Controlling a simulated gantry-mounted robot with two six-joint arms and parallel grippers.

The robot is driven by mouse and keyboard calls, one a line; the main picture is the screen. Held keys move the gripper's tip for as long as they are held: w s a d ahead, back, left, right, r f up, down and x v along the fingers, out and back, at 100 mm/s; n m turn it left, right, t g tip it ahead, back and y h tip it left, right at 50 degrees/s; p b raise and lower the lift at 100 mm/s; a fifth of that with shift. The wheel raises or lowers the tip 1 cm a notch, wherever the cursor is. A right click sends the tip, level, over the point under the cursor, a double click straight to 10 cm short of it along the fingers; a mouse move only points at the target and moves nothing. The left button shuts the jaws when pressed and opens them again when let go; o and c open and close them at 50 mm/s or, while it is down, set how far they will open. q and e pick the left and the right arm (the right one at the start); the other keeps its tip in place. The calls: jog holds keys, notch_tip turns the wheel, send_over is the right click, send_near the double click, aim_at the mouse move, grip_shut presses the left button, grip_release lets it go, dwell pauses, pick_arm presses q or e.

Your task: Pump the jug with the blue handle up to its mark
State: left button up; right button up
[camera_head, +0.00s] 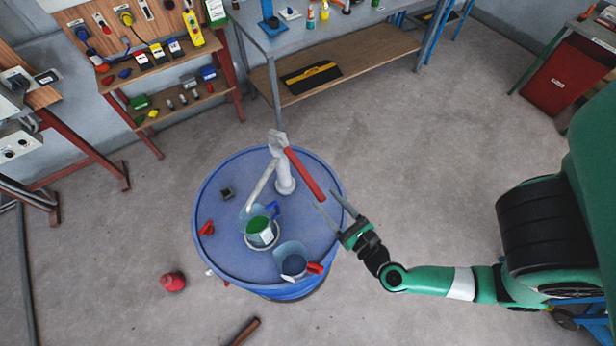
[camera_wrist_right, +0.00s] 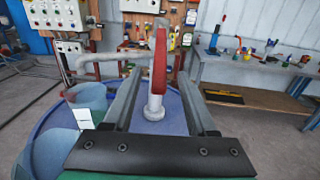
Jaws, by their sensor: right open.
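A blue drum (camera_head: 215,255) carries a grey hand pump (camera_head: 285,178) with a red lever (camera_head: 305,174) and a pale spout (camera_head: 261,187). The jug with the blue handle (camera_head: 258,229) stands under the spout's end; it looks green inside and bears a white label. It also shows in the right wrist view (camera_wrist_right: 86,98). Its mark and exact level are too small to read. My right gripper (camera_head: 324,199) is open beside the lever's outer end; in the right wrist view, the lever (camera_wrist_right: 160,62) appears between the fingers, with no grip on it. My left gripper is not in view.
A second jug with a red handle (camera_head: 292,260) stands on the drum's near side. A red object (camera_head: 207,228) and a small dark object (camera_head: 227,193) lie on the lid. A red item (camera_head: 173,282) is on the floor. Benches line the back; the floor around is mostly clear.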

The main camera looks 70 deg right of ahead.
aim_at(312, 183)
jog(key=x, duration=0.9)
jog(key=shift+d, duration=0.15)
grip_shut()
dwell(1.0)
